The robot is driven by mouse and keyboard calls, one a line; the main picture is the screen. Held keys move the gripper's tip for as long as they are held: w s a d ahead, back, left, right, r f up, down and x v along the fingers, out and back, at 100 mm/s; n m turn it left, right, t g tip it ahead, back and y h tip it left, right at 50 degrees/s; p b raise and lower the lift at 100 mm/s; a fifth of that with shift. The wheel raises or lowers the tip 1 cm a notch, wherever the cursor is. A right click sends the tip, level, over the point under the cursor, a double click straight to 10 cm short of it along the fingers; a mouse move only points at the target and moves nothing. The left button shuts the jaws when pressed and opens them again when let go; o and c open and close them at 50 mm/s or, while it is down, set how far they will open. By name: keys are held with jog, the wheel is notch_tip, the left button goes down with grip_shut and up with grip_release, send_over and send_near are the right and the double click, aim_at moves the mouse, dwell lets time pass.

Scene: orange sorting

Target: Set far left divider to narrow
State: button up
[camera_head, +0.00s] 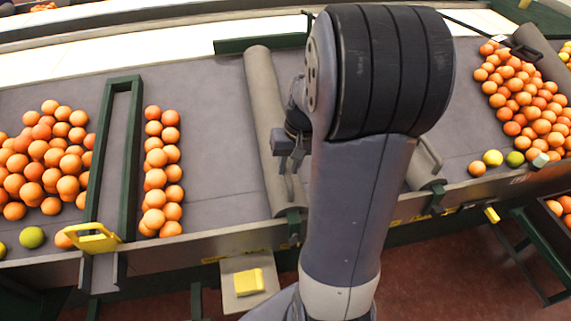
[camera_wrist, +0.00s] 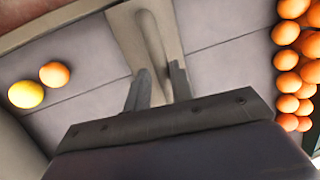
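The leftmost divider I see in the head view is a green frame (camera_head: 133,150) with a yellow handle (camera_head: 94,239) at its near end. It stands between a heap of oranges and a narrow column of oranges. To its right lies a long grey divider (camera_head: 265,115) with a thin handle (camera_head: 290,186), partly hidden by my arm. My gripper (camera_head: 289,150) is over this grey divider's handle, well right of the green frame. In the wrist view, my gripper's fingers (camera_wrist: 159,88) are apart, with the grey handle (camera_wrist: 150,45) reaching down between them. Contact cannot be told.
An orange heap (camera_head: 45,165) lies left, an orange column (camera_head: 162,175) lies beside the green frame, and another heap (camera_head: 525,95) lies right. Another grey divider (camera_head: 425,165) shows behind my arm. The belt (camera_head: 212,130) between the column and grey divider is clear.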

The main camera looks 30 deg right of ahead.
jog(key=o, duration=0.4)
jog(key=shift+d, duration=0.15)
jog(key=r, duration=0.3)
jog(key=d+r, duration=0.1)
jog(key=r, duration=0.3)
jog(key=d+r, duration=0.1)
jog(key=r, duration=0.2)
jog(key=shift+s+r, duration=0.35)
jog(key=shift+s, duration=0.05)
jog(key=f, duration=0.3)
jog(key=a+f, duration=0.1)
jog(key=f, duration=0.3)
jog(key=a+f, duration=0.1)
jog(key=f, duration=0.2)
jog(key=shift+w+f, duration=0.15)
jog(key=shift+w, duration=0.2)
jog(key=shift+a+f, duration=0.2)
jog(key=shift+f, duration=0.05)
jog(key=shift+w+a, duration=0.25)
jog(key=shift+a, duration=0.25)
